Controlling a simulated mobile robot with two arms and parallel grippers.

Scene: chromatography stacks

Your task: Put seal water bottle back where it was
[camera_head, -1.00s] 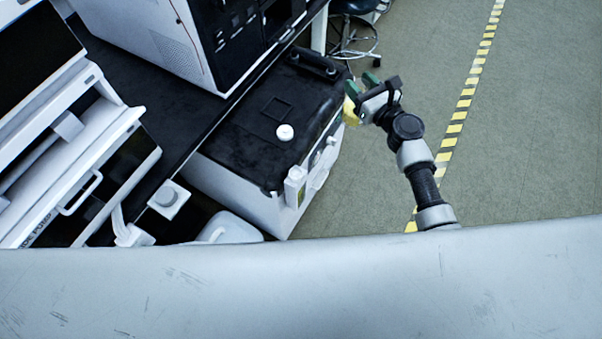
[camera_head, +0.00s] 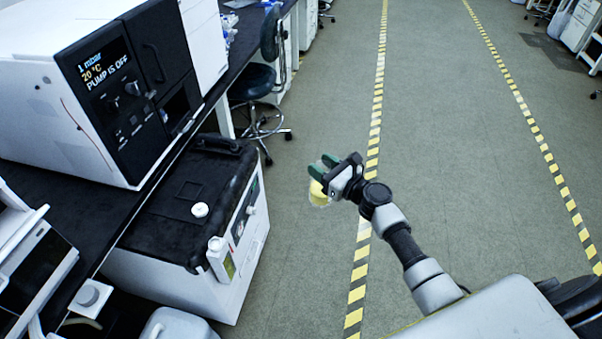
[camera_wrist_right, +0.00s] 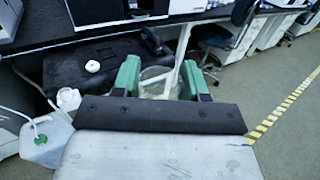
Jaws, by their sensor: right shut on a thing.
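My right gripper (camera_head: 324,166) is held out over the open floor, to the right of the black-topped white unit. Its green fingers are shut on a clear bottle with a yellowish tint, which I take to be the seal water bottle (camera_head: 319,193). In the right wrist view, the bottle (camera_wrist_right: 158,82) shows between the two green fingers, partly hidden by the gripper body. The bottle's label, if any, cannot be read. My left gripper is not in view.
The white unit (camera_head: 180,240) has a round white cap (camera_head: 200,210) on top and a small white bottle (camera_head: 219,258) at its front corner. A pump instrument (camera_head: 60,130) reading "PUMP IS OFF" stands on the black bench. A chair (camera_head: 258,85) stands behind. The striped aisle is clear.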

